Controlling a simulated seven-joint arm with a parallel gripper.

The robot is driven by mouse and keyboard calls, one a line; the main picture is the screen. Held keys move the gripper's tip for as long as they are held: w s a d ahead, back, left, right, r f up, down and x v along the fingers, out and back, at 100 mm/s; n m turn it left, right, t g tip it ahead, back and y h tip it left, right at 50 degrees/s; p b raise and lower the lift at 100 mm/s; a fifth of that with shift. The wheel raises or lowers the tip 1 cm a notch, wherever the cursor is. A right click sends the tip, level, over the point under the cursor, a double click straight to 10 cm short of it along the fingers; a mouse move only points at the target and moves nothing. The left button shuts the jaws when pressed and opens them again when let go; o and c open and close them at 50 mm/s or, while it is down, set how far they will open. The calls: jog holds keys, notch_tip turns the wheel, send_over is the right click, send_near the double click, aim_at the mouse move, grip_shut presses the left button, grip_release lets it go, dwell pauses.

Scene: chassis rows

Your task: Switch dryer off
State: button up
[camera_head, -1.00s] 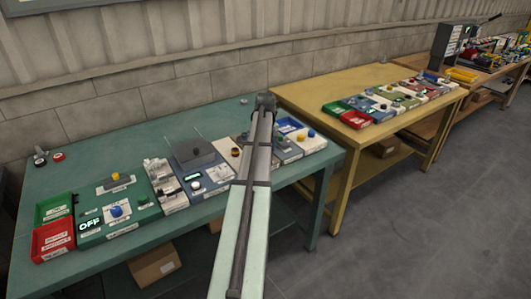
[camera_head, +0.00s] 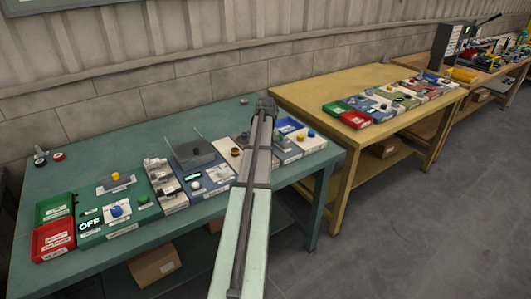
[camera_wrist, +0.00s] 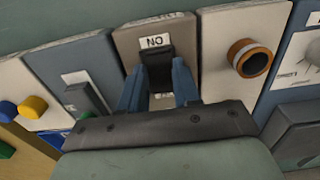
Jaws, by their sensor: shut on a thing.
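In the wrist view a beige-grey module carries a black switch lever (camera_wrist: 157,60) beside a white label reading "ON", which appears upside down. Another label on the module's far edge is cut off and not readable. My gripper (camera_wrist: 159,80) has its two blue fingers on either side of the lever and is shut on it. The lower part of the lever and the label below it are partly hidden by the gripper. In the head view my arm (camera_head: 258,150) reaches over the green bench and hides the gripper and the switch.
Beside the switch are a module with an orange-ringed dark knob (camera_wrist: 250,58) and a blue-grey module with a dark upright part (camera_wrist: 88,97). On the green bench (camera_head: 105,150) stand a red tray (camera_head: 52,241), a green tray (camera_head: 54,208) and a panel showing "OFF" (camera_head: 89,225).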

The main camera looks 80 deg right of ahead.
jog(key=shift+c, duration=1.4)
jog(key=shift+w+d+g+y, duration=0.2)
jog(key=shift+d+g+y, duration=0.15)
jog(key=shift+g+y, duration=0.05)
jog(key=shift+w+d+g+y, duration=0.1)
jog(key=shift+g+y, duration=0.7)
jog(key=o, duration=1.1)
jog(key=shift+c, duration=0.2)
jog(key=shift+r, duration=0.1)
jog(key=v, duration=1.1)
jog(key=shift+r, duration=0.35)
